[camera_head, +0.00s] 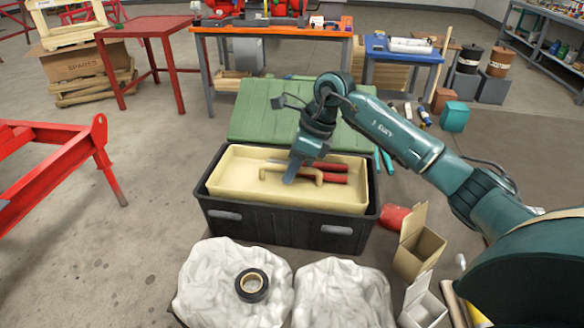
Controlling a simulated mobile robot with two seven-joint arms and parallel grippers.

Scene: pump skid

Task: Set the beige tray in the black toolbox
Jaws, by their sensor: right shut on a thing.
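The beige tray (235,188) sits within the open top of the black toolbox (268,227), its rim near the toolbox's upper edge. I cannot tell how deep it rests. Red-handled tools (333,177) lie in the tray. My right gripper (290,178) reaches down over the middle of the tray and is shut on its beige handle (315,174). The gripper hides part of the handle. The green toolbox lid (258,110) stands open behind. My left gripper is not in view.
White bags (225,300) lie in front of the toolbox, one with a black tape roll (252,285) on it. Open cardboard boxes (418,247) and a red object (393,216) stand at right. A red frame (60,170) stands at left, with bare floor between.

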